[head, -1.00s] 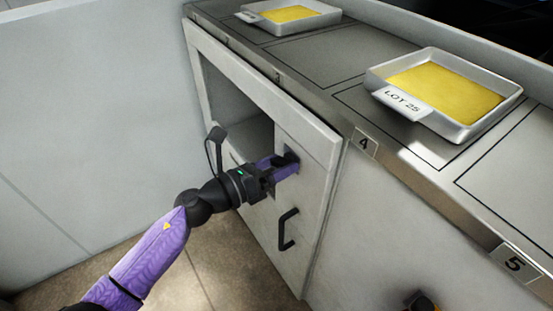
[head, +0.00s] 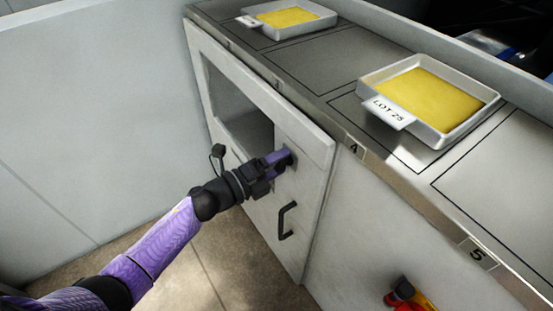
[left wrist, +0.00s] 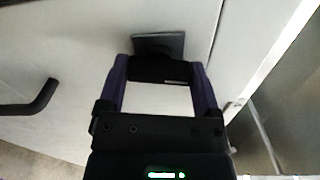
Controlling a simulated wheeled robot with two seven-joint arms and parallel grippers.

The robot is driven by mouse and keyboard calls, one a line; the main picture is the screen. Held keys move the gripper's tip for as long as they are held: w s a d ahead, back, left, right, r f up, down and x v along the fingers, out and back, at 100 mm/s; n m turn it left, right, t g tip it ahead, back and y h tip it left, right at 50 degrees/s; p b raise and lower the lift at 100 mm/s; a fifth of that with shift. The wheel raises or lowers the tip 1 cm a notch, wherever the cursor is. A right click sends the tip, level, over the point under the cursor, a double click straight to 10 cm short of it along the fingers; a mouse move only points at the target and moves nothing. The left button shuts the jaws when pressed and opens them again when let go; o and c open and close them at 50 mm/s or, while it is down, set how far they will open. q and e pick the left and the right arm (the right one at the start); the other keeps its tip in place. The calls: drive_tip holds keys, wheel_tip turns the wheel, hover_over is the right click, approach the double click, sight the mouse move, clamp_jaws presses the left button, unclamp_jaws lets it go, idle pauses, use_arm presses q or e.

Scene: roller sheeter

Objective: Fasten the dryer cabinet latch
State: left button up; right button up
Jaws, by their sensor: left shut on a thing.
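The dryer cabinet door (head: 312,195) is a light grey panel with a dark window, set in the front of the counter. Its dark latch (head: 289,157) sits on the door above the handle; in the left wrist view the latch (left wrist: 160,68) is a black block on a dark square plate. My left gripper (head: 280,160) is at the latch, its purple fingers shut on either side of the block, also in the left wrist view (left wrist: 161,75). The gripper partly hides the latch in the head view. My right gripper is not in view.
A black bar handle (head: 285,221) is below the latch. Trays of yellow sheet (head: 430,100) (head: 290,17) stand on the counter (head: 330,70) above. A red and yellow object (head: 405,295) is at the lower right. The floor before the door is clear.

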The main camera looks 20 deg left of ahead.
use_arm(q)
drive_tip(key=shift+n+p, duration=0.35)
drive_tip(key=shift+n, duration=0.65)
drive_tip(key=o, duration=1)
drive_tip(key=shift+o, duration=0.2)
drive_tip(key=p+v, duration=0.2)
drive_tip(key=v, duration=0.8)
